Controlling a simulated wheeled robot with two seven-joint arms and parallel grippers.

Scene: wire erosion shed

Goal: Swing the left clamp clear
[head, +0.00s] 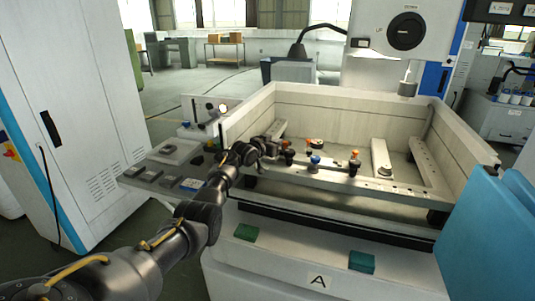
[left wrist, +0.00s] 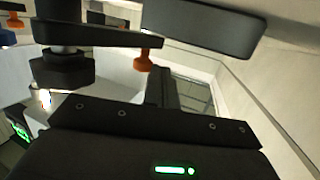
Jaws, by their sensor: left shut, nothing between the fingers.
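My left gripper (head: 270,147) reaches over the front left of the machine's open tank. In the left wrist view its dark fingers (left wrist: 162,88) are together with nothing between them. The left clamp is partly hidden behind my gripper in the head view. A dark clamp arm (left wrist: 105,36) with an orange tip (left wrist: 142,62) and a black post (left wrist: 62,70) shows close to the fingers in the left wrist view. I cannot tell whether the fingers touch it. Another clamp's orange knob (head: 355,154) is further right. My right gripper is out of view.
The tank's pale walls (head: 325,118) surround the work area. A blue knob (head: 315,160) sits between the clamps. The machine head (head: 405,32) hangs behind, over the tank. A side shelf (head: 150,178) with small blocks is on the left. A blue panel (head: 490,235) stands at right.

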